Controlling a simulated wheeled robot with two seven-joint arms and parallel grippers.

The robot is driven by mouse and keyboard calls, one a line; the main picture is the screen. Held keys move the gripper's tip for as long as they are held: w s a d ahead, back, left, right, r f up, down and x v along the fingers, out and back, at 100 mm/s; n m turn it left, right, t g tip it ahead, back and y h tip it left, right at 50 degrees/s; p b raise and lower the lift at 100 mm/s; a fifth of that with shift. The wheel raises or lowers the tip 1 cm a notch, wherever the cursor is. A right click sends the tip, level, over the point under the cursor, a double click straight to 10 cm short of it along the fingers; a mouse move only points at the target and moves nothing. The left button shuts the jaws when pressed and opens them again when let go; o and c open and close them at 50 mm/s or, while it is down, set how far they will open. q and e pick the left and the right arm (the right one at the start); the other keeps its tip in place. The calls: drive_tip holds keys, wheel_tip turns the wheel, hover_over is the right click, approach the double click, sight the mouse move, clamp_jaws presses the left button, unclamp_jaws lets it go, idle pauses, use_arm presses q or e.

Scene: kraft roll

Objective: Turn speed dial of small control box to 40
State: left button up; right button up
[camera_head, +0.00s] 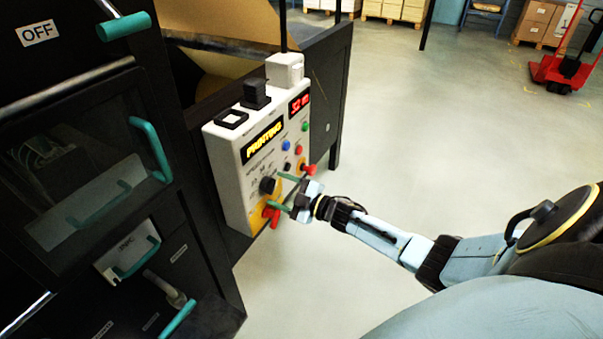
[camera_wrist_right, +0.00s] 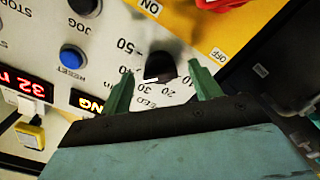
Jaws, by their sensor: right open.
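The small control box (camera_head: 232,165) is white and sits on the side of the dark machine. Its black speed dial (camera_head: 267,185) is low on the front face. In the right wrist view the dial (camera_wrist_right: 160,66) has a white mark pointing near 30 on its printed scale, and the red display (camera_wrist_right: 27,84) reads 32. My right gripper (camera_head: 279,191) is at the dial, with its green fingers open. In the right wrist view the fingertips stand on either side of the dial with gaps visible; I cannot tell how deep they reach. My left gripper is not in view.
A red knob (camera_head: 309,170) and several coloured buttons sit right of the dial. A red on/off handle on a yellow plate (camera_head: 258,218) is just below it. Dark cabinets with teal handles (camera_head: 150,150) stand on the left.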

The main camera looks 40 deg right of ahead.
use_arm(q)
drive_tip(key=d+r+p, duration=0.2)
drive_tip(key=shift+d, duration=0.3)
use_arm(e)
drive_tip(key=v, duration=1.2)
drive_tip(key=shift+s+d+f, duration=0.1)
